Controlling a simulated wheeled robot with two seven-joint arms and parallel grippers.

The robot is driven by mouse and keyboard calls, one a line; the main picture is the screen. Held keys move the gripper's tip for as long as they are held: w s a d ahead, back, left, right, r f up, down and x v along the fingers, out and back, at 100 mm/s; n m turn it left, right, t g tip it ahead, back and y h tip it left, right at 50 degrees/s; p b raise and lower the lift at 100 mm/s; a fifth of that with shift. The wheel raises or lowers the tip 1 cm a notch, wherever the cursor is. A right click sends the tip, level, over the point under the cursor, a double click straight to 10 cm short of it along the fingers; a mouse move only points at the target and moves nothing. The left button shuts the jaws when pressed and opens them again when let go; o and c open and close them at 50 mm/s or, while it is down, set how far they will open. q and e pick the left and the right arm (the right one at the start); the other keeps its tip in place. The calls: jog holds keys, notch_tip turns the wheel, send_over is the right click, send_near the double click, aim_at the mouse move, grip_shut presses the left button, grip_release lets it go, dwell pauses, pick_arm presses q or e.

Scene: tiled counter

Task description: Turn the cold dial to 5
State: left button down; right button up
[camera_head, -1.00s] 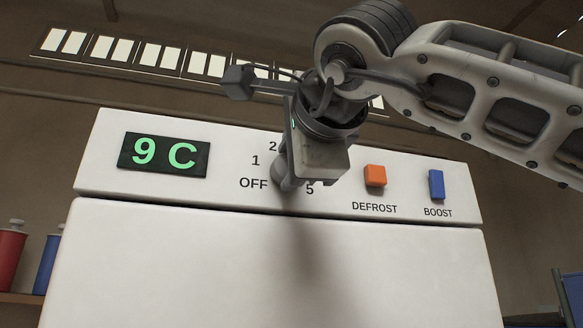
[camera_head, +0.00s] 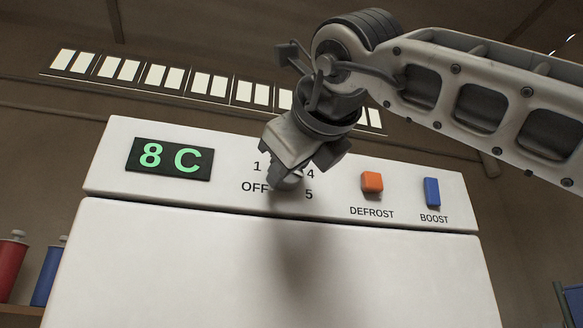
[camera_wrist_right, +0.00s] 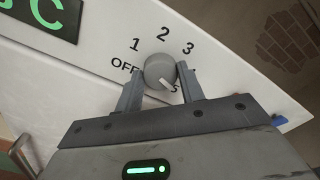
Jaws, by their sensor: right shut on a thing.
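The grey round cold dial (camera_wrist_right: 159,68) sits on the white panel between my right gripper's two fingers (camera_wrist_right: 157,80) in the wrist view. The fingers are shut on its sides. Its white pointer mark points to the lower right, towards the partly hidden 5. OFF, 1, 2 and 3 show around it there; the 4 is hidden by a finger. In the head view my right gripper (camera_head: 287,172) is tilted over the dial and hides most of it, while 1, OFF, 4 and 5 show. My left gripper is not in view.
A display (camera_head: 170,159) left of the dial reads 8 C in green. An orange DEFROST button (camera_head: 372,182) and a blue BOOST button (camera_head: 432,192) are to its right. Red (camera_head: 11,268) and blue (camera_head: 47,275) canisters stand at the far left.

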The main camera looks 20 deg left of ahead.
jog(key=shift+m, duration=1.1)
pick_arm(q)
jog(key=shift+b, duration=0.3)
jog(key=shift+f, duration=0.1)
pick_arm(e)
jog(key=o, duration=1)
jog(key=shift+c, duration=0.2)
pick_arm(q)
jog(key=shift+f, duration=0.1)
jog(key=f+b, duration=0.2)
jog(key=b, duration=0.1)
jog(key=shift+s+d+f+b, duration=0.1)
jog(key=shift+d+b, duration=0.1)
jog(key=shift+b, duration=0.2)
pick_arm(e)
jog(key=v, duration=1.6)
